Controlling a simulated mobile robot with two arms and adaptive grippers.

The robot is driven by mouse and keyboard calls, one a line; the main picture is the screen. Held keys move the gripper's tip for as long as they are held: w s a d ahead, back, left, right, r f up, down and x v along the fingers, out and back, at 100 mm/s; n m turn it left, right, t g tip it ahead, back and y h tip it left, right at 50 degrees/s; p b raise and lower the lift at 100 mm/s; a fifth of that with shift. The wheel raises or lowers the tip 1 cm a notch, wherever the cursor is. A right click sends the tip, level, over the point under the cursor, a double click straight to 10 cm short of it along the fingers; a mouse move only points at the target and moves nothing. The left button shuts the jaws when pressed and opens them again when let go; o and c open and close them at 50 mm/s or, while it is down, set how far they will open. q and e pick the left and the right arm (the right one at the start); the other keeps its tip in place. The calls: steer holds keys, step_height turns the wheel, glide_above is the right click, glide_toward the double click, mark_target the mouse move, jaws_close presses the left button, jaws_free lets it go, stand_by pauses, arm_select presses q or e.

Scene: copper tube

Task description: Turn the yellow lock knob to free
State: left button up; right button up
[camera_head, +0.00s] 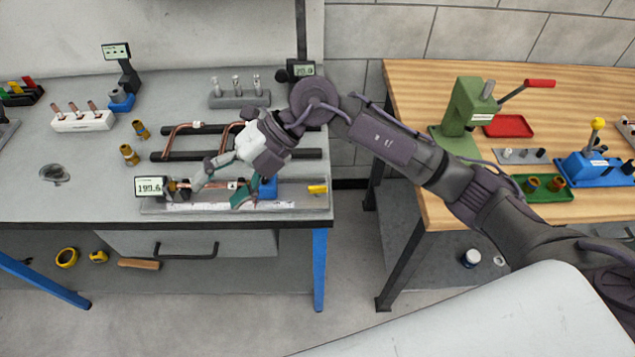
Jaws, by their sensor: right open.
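The yellow lock knob (317,188) shows at the right end of a long measuring fixture (290,204) near the front edge of the grey bench. It looks like a short bar lying roughly left to right; its exact lock position is too small to tell. My right gripper (222,190) is open, reaching down over the middle of the fixture, left of the knob and apart from it. A blue block (268,187) on the fixture stands between gripper and knob, partly hidden by a finger. My left gripper is not in view.
A display reading about 199.6 (149,187) stands at the fixture's left end. Behind lie bent copper tubes (186,127) on dark bars (305,154). A rack with several pins (238,98) is at the back. A wooden bench (430,85) with a green press (466,108) stands right, across a gap.

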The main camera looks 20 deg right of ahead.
steer(key=w+d+f+m+t+h, duration=0.1)
steer(key=w+d+f+h, duration=0.15)
steer(key=d, duration=0.25)
steer(key=w+d+f+h, duration=0.1)
steer(key=w+d+h, duration=0.1)
steer(key=d+h, duration=0.25)
steer(key=r+m+h, duration=0.1)
steer(key=m+h, duration=0.1)
steer(key=h, duration=0.2)
glide_above(318, 187)
steer(key=shift+t, duration=0.3)
step_height(318, 187, down, 13)
steer(key=p, duration=0.4)
steer(key=shift+f, duration=0.1)
steer(key=shift+c, duration=0.2)
steer(key=c, duration=1.1)
